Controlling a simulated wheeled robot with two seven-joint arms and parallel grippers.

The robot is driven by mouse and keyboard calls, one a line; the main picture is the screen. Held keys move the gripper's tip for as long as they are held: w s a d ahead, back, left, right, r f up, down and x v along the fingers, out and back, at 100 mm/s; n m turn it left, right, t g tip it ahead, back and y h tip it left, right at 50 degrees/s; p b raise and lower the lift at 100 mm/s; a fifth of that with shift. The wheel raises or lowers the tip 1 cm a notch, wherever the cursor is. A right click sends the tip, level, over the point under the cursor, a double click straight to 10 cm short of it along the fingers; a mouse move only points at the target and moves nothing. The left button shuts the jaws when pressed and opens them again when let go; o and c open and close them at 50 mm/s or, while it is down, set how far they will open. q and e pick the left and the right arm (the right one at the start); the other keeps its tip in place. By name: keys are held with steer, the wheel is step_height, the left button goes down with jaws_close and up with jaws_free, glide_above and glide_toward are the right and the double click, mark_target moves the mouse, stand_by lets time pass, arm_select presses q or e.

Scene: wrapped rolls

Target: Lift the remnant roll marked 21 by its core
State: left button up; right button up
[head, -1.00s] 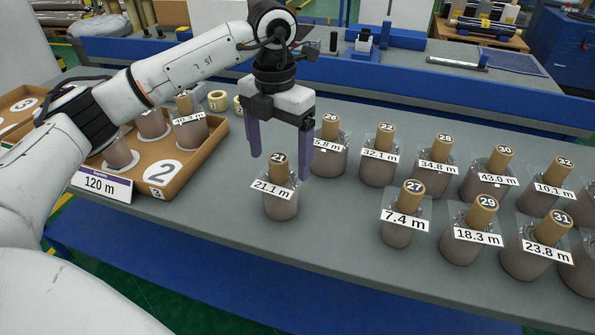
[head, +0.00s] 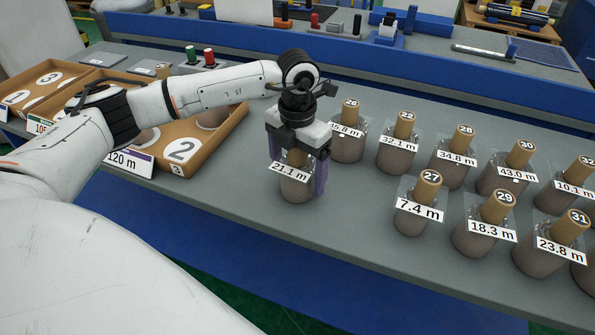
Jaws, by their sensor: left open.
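The remnant roll marked 21 (head: 296,188) stands upright on the grey table, with a 21.1 m label on its front. Its number is hidden under my gripper; only part of the tan core shows. My left gripper (head: 297,180) is over this roll, pointing down. Its purple fingers are apart, one on the left and one on the right of the core, reaching down beside the roll. I cannot tell whether either finger touches it. My right gripper is not in view.
Roll 26 (head: 346,146) stands close behind on the right. Several other wrapped rolls, such as roll 27 (head: 415,217), stand farther right. A cardboard tray marked 2 (head: 215,142) is on the left. The table in front of roll 21 is clear.

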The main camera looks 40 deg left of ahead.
arm_select(q)
steer(key=c, duration=0.8)
steer(key=shift+r, duration=0.1)
